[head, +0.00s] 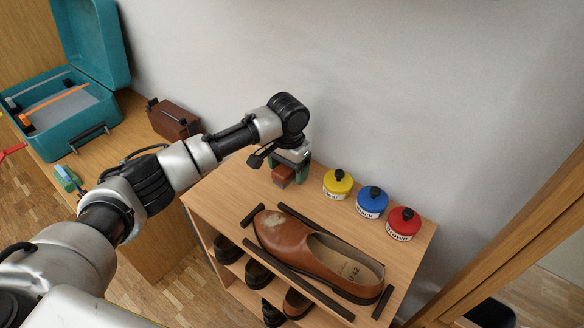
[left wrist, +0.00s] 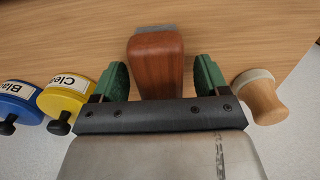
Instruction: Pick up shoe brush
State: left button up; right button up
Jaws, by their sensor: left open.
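The shoe brush, a brown wooden block (head: 283,176), is on the shelf top near the wall, behind the shoe. My left gripper (head: 289,168) is over it with its green fingers pointing down. In the left wrist view, the shoe brush (left wrist: 155,62) lies between the two open fingers of my left gripper (left wrist: 161,75), with a gap on each side. A greyish part shows at its far end. Its underside is hidden. My right gripper is not in view.
Yellow (head: 338,183), blue (head: 372,201) and red (head: 404,222) tins stand right of the gripper. A brown shoe (head: 300,245) lies between dark strips in front. A round wooden-handled item (left wrist: 262,97) stands close beside the gripper. The wall is just behind.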

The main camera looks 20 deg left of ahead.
pick_arm(q)
jog(key=shift+c, duration=0.3)
jog(key=c, duration=1)
jog(key=shift+s+r+p, duration=0.15)
jog(key=shift+r+p, duration=0.25)
jog(key=shift+r, duration=0.1)
notch_tip(320, 180, up, 2)
jog(key=shift+r+p, duration=0.15)
jog(key=shift+p, duration=0.25)
notch_tip(320, 180, up, 4)
jog(key=shift+r+p, duration=0.2)
jog(key=shift+p, duration=0.5)
jog(key=shift+s+a+f+p, duration=0.1)
jog(key=shift+s+a+p, duration=0.75)
jog(key=shift+s, duration=2.25)
jog(key=shift+s+a+f+p, duration=0.1)
jog(key=shift+s+a+p, duration=0.2)
jog(key=shift+s+a, duration=1.95)
jog(key=shift+s+a+f+p, duration=0.1)
jog(key=shift+s+a+p, duration=0.35)
jog(key=shift+s, duration=3.45)
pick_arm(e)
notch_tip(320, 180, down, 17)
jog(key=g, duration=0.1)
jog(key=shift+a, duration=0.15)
pick_arm(q)
jog(key=shift+d, duration=0.15)
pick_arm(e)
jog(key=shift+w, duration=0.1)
